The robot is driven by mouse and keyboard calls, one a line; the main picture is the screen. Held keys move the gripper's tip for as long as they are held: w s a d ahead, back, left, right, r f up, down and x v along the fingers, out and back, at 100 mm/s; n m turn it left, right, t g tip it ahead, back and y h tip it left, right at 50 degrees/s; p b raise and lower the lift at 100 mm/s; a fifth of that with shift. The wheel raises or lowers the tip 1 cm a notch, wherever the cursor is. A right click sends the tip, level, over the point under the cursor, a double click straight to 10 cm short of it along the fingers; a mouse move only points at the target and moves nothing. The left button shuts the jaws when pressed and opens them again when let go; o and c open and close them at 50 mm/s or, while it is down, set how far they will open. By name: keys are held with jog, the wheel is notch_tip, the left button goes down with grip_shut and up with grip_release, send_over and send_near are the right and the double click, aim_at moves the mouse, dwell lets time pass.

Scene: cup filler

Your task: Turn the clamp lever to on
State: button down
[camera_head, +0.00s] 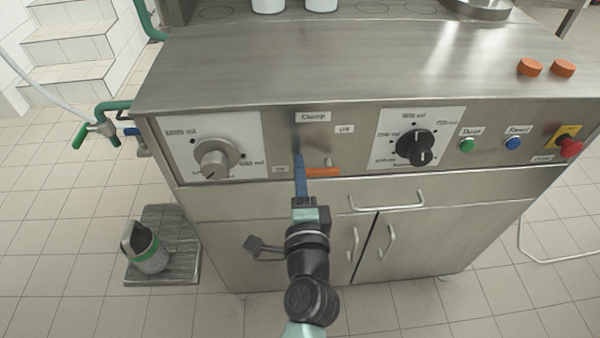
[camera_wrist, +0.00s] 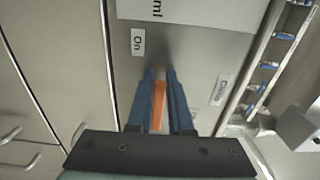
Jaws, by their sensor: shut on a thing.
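The clamp lever has an orange handle (camera_head: 322,172) on the steel front panel, below the "Clamp" label (camera_head: 313,117). The handle lies roughly level and sticks out to the right of my gripper (camera_head: 299,160). The "On" label (camera_head: 281,169) is left of the fingers and the "Off" label (camera_head: 345,128) is up to the right. In the wrist view the orange handle (camera_wrist: 159,104) sits between the two blue fingers of my gripper (camera_wrist: 159,80), which are shut on it. The "On" label (camera_wrist: 138,41) shows just beyond the fingertips. The lever's pivot is partly hidden.
A grey dial (camera_head: 215,160) is left of the lever and a black dial (camera_head: 415,148) right of it. Green (camera_head: 467,145), blue (camera_head: 513,143) and red (camera_head: 571,149) buttons are further right. A drawer handle (camera_head: 387,203) sticks out below.

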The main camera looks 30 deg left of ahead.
jog(key=shift+f, duration=0.15)
dwell(0.3)
jog(key=c, duration=0.8)
grip_release()
jog(key=shift+b+v, duration=1)
jog(key=shift+v, duration=5.5)
